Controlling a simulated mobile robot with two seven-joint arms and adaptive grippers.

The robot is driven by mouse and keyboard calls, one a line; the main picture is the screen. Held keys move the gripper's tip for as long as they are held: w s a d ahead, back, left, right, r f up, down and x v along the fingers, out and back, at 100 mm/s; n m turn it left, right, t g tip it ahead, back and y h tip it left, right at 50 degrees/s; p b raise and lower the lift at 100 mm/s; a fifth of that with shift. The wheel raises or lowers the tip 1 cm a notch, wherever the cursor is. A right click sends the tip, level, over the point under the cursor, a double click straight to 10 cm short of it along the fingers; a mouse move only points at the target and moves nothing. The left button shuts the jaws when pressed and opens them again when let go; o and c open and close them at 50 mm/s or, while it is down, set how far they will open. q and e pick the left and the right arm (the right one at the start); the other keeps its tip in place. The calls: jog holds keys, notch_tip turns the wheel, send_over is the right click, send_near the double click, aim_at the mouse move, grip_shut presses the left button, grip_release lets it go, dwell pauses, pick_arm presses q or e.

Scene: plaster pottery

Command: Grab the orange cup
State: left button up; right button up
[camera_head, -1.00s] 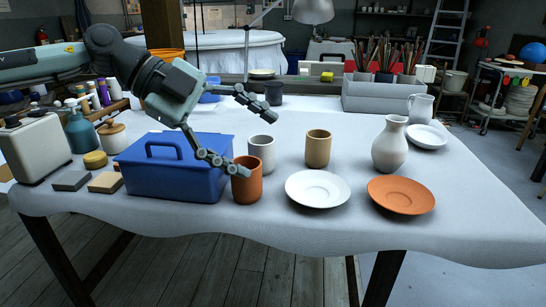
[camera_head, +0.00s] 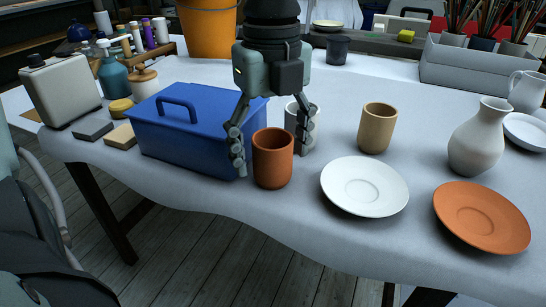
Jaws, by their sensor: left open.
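The orange cup (camera_head: 273,160) stands upright near the front edge of the white-covered table, just right of the blue toolbox. My left gripper (camera_head: 271,162) points down at it from behind and above. Its fingers are open, one on the left of the cup and one on the right, with the cup between them in the picture. I cannot tell whether either finger touches the cup. My right gripper is not in view.
The blue toolbox (camera_head: 180,135) is close beside the left finger. A white cup (camera_head: 291,113) stands behind, partly hidden by the gripper. A tan cup (camera_head: 377,128), white saucer (camera_head: 346,203), orange saucer (camera_head: 447,222) and white vase (camera_head: 478,145) stand to the right.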

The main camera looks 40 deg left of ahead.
pick_arm(q)
jog(key=shift+f, duration=0.7)
jog(key=c, duration=1.3)
jog(key=shift+c, duration=0.2)
